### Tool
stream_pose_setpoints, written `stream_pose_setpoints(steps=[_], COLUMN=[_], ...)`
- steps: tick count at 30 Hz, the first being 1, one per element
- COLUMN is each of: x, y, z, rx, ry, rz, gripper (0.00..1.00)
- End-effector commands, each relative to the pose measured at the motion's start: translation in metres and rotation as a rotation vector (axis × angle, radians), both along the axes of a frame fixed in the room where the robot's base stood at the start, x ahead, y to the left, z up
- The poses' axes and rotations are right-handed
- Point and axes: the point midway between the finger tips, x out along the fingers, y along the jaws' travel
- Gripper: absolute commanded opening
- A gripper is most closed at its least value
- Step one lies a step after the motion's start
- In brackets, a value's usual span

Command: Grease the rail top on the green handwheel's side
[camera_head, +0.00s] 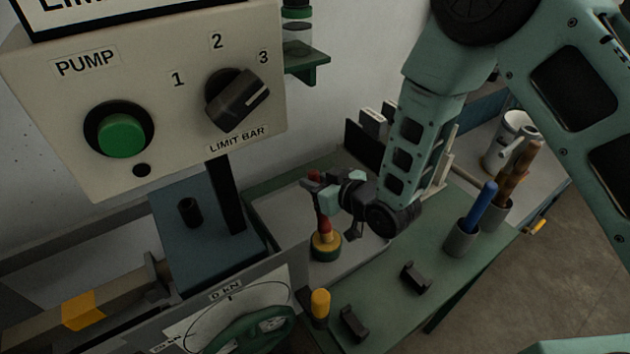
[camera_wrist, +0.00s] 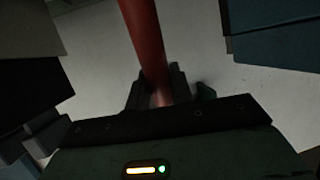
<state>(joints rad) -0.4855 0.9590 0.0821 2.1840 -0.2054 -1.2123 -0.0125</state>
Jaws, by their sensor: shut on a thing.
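My gripper (camera_head: 322,190) is shut on the red handle of an upright tool (camera_head: 323,222) with a yellow collar and a dark, yellow-banded round base. The base is over or on a pale surface; I cannot tell whether it touches. In the wrist view the red handle (camera_wrist: 146,40) runs between my gripper's dark fingers (camera_wrist: 160,95). A green round part, seemingly the green handwheel (camera_head: 262,334), shows at the bottom of the head view beside a dial marked kN. It is cut off by the frame edge. I cannot clearly make out the rail top.
A panel with a green PUMP button (camera_head: 121,136) and a selector knob (camera_head: 236,99) stands at left. On the green bench (camera_head: 400,312) are black blocks (camera_head: 415,277), a yellow-topped peg (camera_head: 320,304) and grey cups (camera_head: 462,239) holding blue and brown handles. A white mug (camera_head: 508,140) stands behind.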

Motion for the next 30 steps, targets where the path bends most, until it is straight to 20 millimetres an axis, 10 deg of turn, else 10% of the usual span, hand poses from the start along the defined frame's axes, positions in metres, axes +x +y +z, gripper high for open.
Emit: stream_pose_setpoints(steps=[30], x=[0.0], y=[-0.001], z=[0.043], rx=[-0.001], ry=[0.001], rz=[-0.001], gripper=[0.0])
